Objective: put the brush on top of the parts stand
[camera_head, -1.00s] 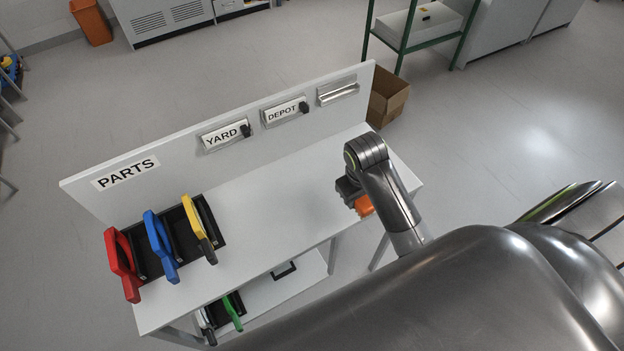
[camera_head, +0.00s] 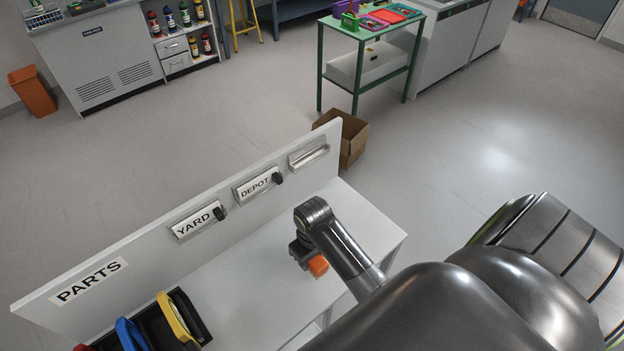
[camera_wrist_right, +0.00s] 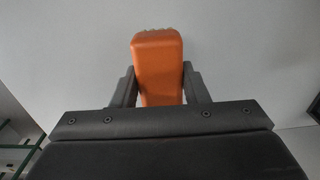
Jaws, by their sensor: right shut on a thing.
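The parts stand (camera_head: 238,310) is a white bench with an upright back panel marked PARTS, YARD and DEPOT. My right gripper (camera_head: 308,262) is over the right part of its top in the head view. It is shut on the orange brush (camera_head: 318,266). In the right wrist view the brush (camera_wrist_right: 158,68) sits between the two dark fingers (camera_wrist_right: 158,88), with a ragged greyish edge at its far end. A plain pale surface lies beyond it. I cannot tell whether the brush touches the top. My left gripper is not in view.
Yellow (camera_head: 176,318) and blue (camera_head: 130,335) handled tools stand in a black holder at the stand's left end. A cardboard box (camera_head: 352,140) is on the floor behind the stand. A green-framed table (camera_head: 362,92) stands farther back. The top's middle is clear.

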